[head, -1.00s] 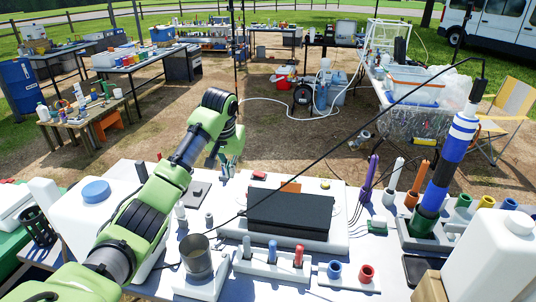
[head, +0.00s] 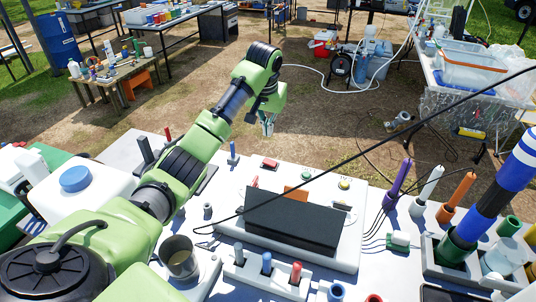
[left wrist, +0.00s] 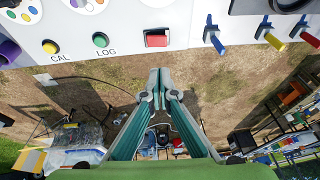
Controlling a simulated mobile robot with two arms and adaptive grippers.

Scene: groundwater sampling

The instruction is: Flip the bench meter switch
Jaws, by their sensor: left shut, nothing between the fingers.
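The bench meter (head: 346,247) is a white case with a black slab-like top. A red rocker switch (head: 270,163), a green button (head: 306,173) and a yellow button (head: 344,184) sit along its far edge. In the left wrist view the red switch (left wrist: 157,39) is beside the green LOG button (left wrist: 100,40) and the yellow CAL button (left wrist: 50,46). My left gripper (head: 268,124) is shut and empty, beyond the far table edge and apart from the switch. Its closed fingertips (left wrist: 159,80) appear below the red switch in the left wrist view. My right gripper is not in view.
Blue (left wrist: 213,35), yellow (left wrist: 272,35) and red (left wrist: 310,38) levers stand beside the meter's controls. A thin black line crosses above the meter. Purple (head: 398,180), white (head: 429,186) and orange (head: 458,192) probes stand to the right. Bare ground is open beyond the table.

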